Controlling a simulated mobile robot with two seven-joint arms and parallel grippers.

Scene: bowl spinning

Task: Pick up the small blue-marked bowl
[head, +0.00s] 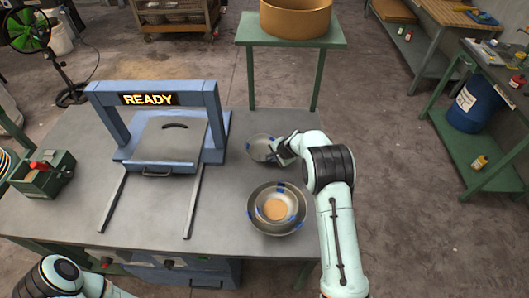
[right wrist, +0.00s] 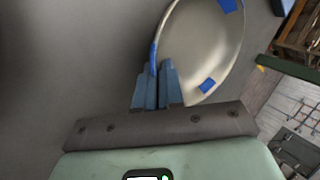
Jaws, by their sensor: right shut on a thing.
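A shallow metal bowl with blue marks (head: 260,147) is at the back right of the grey table, beyond the other bowls. My right gripper (head: 279,154) is at its right side. In the right wrist view, the blue fingers (right wrist: 157,82) are shut on the rim of this bowl (right wrist: 205,42), which looks tilted and has several blue patches. I cannot tell whether it is clear of the table. Nearer the front, a larger metal bowl with blue marks (head: 256,218) holds a smaller bowl (head: 291,204) with a tan centre. My left gripper is out of view; only my left arm shows at bottom left.
A blue press-like frame (head: 100,112) with a "READY" sign and two rails stands left on the table (head: 75,222). A green crate (head: 45,172) is at far left. A green side table (head: 292,40) with a large tan drum (head: 296,18) stands behind.

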